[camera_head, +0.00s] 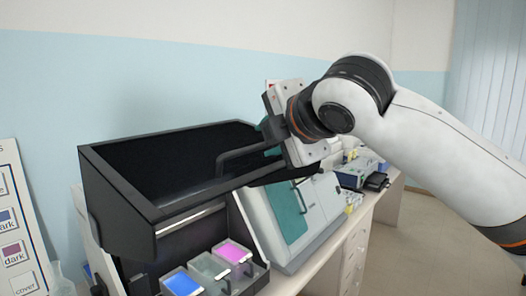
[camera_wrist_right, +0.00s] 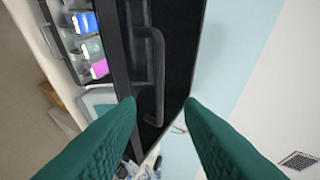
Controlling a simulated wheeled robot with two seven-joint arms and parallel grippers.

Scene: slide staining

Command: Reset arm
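My right gripper (camera_head: 268,137) is over the right end of a black staining machine (camera_head: 122,182), beside its dark hood and bar handle (camera_head: 240,156). In the right wrist view, the two green fingers (camera_wrist_right: 160,101) are spread apart with nothing gripped. The black handle (camera_wrist_right: 158,65) shows beyond the fingertips, its lower end between them in the picture. I cannot tell whether a finger touches it. In the head view the gripper body partly hides the fingers and the handle's right end. My left gripper is not in view.
Trays with blue (camera_head: 182,284) and pink (camera_head: 232,252) liquid sit at the machine's front. A white device with a teal panel (camera_head: 290,212) stands right of it on the bench. A sign board (camera_head: 18,225) is at far left. Open floor lies at right.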

